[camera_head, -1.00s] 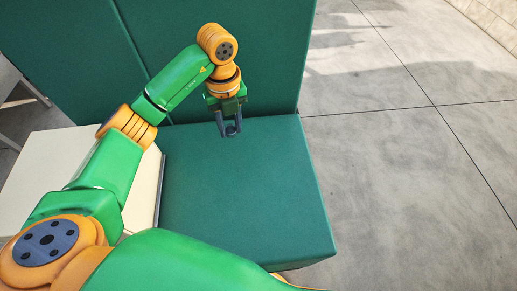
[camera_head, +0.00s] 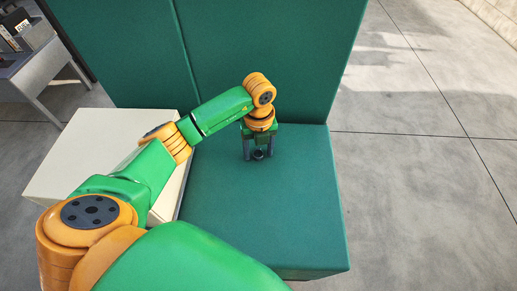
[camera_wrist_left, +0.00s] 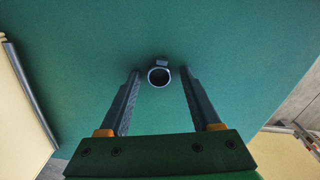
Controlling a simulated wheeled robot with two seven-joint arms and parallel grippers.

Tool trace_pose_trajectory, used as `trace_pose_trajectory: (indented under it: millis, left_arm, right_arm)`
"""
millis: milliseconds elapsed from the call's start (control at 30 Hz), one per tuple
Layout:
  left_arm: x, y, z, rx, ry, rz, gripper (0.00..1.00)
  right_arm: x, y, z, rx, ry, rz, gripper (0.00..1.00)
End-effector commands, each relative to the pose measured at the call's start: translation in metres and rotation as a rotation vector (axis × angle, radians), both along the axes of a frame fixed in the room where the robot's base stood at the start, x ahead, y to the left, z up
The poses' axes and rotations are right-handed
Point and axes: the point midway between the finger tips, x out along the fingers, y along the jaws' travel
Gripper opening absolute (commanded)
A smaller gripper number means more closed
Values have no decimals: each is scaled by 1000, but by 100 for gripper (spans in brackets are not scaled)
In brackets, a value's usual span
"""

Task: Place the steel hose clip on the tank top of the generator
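The steel hose clip (camera_head: 258,154) is a small dark grey ring with a small block on its rim. It stands on the flat green top (camera_head: 220,215) of the low part of the generator, near the tall green panel. In the left wrist view the clip (camera_wrist_left: 159,76) shows between my fingertips, with a gap on each side. My left gripper (camera_head: 260,157) points down over the green top, open, its fingers on either side of the clip. The fingers also show in the left wrist view (camera_wrist_left: 161,76). My right gripper is not in view.
A tall green panel (camera_head: 265,60) rises right behind the green top. A cream box (camera_head: 95,150) stands beside it on the left. A grey table (camera_head: 45,75) with dark items is at the far left. Open concrete floor (camera_head: 420,180) lies to the right.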

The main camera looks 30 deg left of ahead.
Motion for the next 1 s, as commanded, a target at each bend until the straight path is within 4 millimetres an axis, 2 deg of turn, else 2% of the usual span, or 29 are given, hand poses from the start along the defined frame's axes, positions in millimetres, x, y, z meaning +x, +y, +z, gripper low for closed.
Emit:
trace_pose_trajectory:
  millis: [167,267,367,533,600,700,800,1000]
  left_arm:
    - [0,0,2,0,0,0,64]
    - [1,0,10,0,-3,-1,64]
    - [1,0,30,1,-7,-1,64]
    - [2,0,78,0,-8,-2,64]
    - [2,1,100,2,-6,0,64]
    - [1,0,116,2,-4,0,64]
    - [1,0,123,1,-2,0,64]
    - [1,0,124,0,0,0,64]
  right_arm:
    - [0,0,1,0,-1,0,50]
    - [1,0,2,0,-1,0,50]
    - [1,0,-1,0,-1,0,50]
    - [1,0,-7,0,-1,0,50]
    - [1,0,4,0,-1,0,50]
    - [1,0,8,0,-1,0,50]
    - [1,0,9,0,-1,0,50]
    - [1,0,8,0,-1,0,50]
